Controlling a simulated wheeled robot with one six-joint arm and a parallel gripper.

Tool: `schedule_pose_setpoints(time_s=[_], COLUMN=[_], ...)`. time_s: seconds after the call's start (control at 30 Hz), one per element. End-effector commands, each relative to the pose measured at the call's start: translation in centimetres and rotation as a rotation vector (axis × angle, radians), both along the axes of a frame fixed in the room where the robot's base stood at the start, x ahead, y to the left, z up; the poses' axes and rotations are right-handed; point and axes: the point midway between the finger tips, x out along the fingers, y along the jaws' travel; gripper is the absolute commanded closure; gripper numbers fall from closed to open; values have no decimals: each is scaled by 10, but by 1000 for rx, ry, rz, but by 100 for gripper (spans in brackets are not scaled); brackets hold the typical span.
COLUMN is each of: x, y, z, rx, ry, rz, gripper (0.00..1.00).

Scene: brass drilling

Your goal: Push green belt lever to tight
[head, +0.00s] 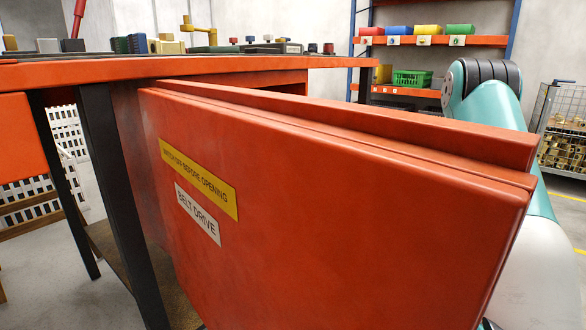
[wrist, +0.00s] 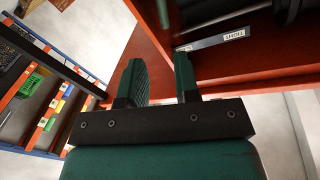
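In the wrist view, my gripper (wrist: 158,62) has its two dark green fingers apart, with nothing between them. A slim dark green bar (wrist: 163,14), likely the belt lever, shows at the top edge just beyond the fingertips and apart from them; most of it is out of frame. A dark label plate (wrist: 212,41) with a small white tag, seen upside down and seeming to read TIGHT, lies to its right inside the red housing. In the head view, the open red belt drive door (head: 340,200) hides my gripper, the lever and the plate.
A red-topped bench (head: 200,68) with small parts stands at the left. Behind are a shelf (head: 430,41) with coloured bins and a wire cage (head: 565,130) of brass pieces. In the wrist view, the red housing edge (wrist: 265,78) is close to the right finger.

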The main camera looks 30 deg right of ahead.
Motion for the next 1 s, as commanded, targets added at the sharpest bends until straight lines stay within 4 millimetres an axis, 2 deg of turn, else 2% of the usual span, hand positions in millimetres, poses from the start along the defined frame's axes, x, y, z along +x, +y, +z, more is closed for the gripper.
schedule_pose_setpoints(time_s=[0.2, 0.57, 0.8, 1.0], x=[23, 55, 111, 147], y=[5, 10, 19, 24], z=[10, 10, 2, 1], rx=[2, 3, -5, -4], ry=[2, 3, -4, -2], rz=[4, 4, 8, 7], gripper=[71, 71, 71, 71])
